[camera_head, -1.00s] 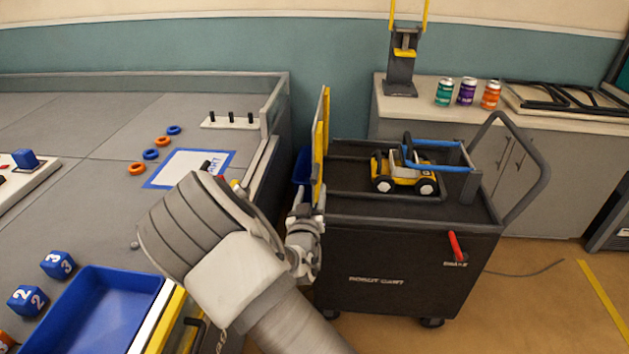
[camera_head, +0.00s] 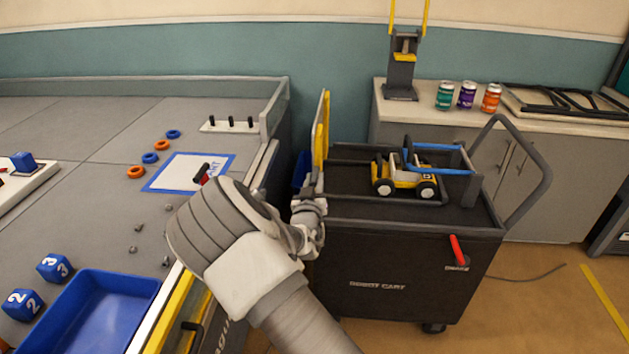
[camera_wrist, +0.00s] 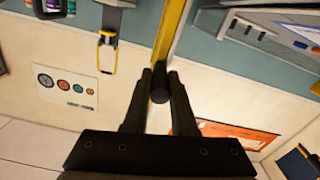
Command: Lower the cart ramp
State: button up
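The cart ramp (camera_head: 321,135) is a yellow-edged panel standing upright at the left end of the black robot cart (camera_head: 400,265). In the wrist view its yellow edge (camera_wrist: 171,35) runs up from a short dark cylinder (camera_wrist: 160,84), which looks like a ramp handle. My gripper (camera_wrist: 160,76) has its black fingers on both sides of that cylinder, apparently touching it. In the head view my wrist is at the ramp's lower part, and the fingertips cannot be made out there.
A yellow and black toy car (camera_head: 405,178) sits on the cart beside a blue bar (camera_head: 440,170). A red lever (camera_head: 458,250) is on the cart's side. The grey table (camera_head: 100,185), with a blue tray (camera_head: 140,290), stands close on the left. A counter (camera_head: 430,115) is behind.

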grip_shut()
dwell(0.4)
jog(key=shift+a, duration=0.15)
dwell(0.6)
